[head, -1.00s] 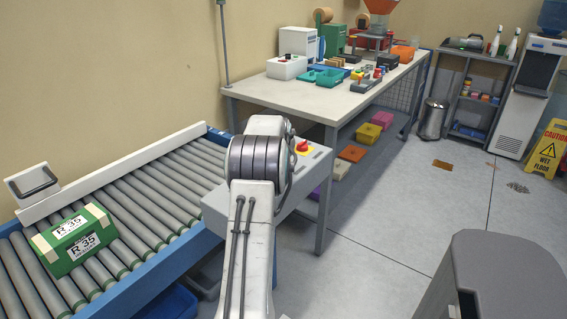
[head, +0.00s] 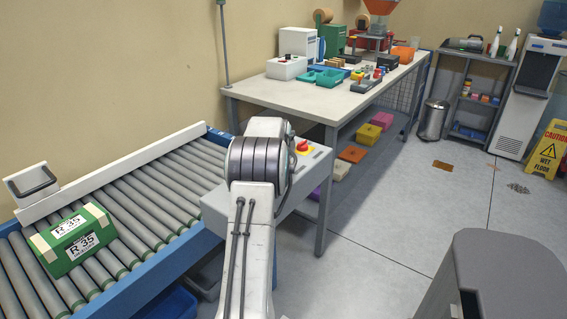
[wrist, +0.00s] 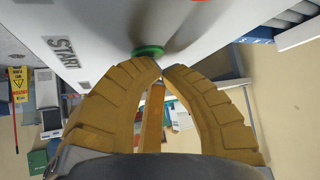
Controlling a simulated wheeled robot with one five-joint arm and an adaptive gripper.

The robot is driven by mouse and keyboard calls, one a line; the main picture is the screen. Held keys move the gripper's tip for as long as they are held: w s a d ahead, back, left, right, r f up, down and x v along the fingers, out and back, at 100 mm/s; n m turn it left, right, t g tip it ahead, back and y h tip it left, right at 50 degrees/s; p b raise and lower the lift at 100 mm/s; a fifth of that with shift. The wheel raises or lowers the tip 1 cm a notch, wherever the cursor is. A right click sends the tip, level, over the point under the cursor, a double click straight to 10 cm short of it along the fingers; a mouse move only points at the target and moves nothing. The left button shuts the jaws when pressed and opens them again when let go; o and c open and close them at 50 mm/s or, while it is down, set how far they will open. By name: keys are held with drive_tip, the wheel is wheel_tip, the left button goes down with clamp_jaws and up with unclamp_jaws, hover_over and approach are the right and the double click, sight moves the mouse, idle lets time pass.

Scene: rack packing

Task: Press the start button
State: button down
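The green start button (wrist: 148,50) shows at the top of the wrist view on a pale panel, next to a printed START label (wrist: 62,47). My gripper (wrist: 163,67) has its two yellow fingers closed together at the tips, with nothing visible between them. The tips are right at the button's near edge. I cannot tell whether they touch it. In the head view the control box (head: 318,160) stands at the end of the roller conveyor. My arm hides part of the box, and the green button and my fingertips are out of sight there.
A red knob on a yellow plate (head: 303,147) sits on top of the control box. A green R 35 box (head: 72,240) lies on the roller conveyor (head: 150,205). A workbench (head: 300,97) with several items stands behind.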

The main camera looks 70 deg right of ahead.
idle(0.4)
drive_tip(key=shift+r+p, duration=0.65)
drive_tip(key=shift+r, duration=0.15)
drive_tip(key=shift+r, duration=0.1)
drive_tip(key=shift+r+p, duration=1.95)
drive_tip(key=shift+r, duration=0.5)
